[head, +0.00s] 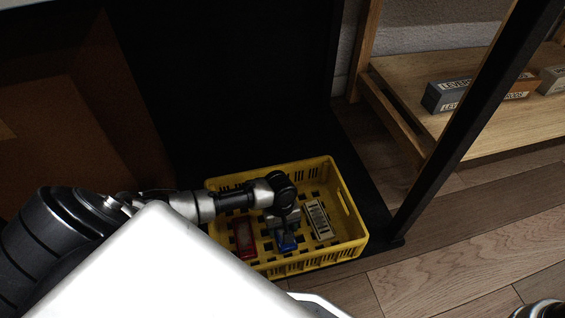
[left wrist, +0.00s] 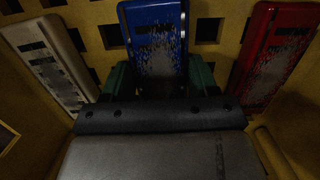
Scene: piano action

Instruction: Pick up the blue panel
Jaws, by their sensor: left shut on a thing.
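The blue panel (head: 285,241) lies in the yellow crate (head: 344,200), between a red panel (head: 244,238) and a white panel (head: 319,220). My left gripper (head: 282,222) reaches down into the crate over the blue panel and hides part of it. In the left wrist view the blue panel (left wrist: 156,40) sits between my left gripper's green fingertips (left wrist: 160,80), which are shut on its near end. The red panel (left wrist: 275,55) and the white panel (left wrist: 48,62) lie on either side. My right gripper is not recognisable in view.
The crate stands on a dark shelf or base, with a dark post (head: 470,120) to its right. A wooden shelf (head: 405,85) at upper right holds labelled boxes (head: 449,94). Wooden floor (head: 460,270) is open at lower right. The crate's walls surround my left gripper.

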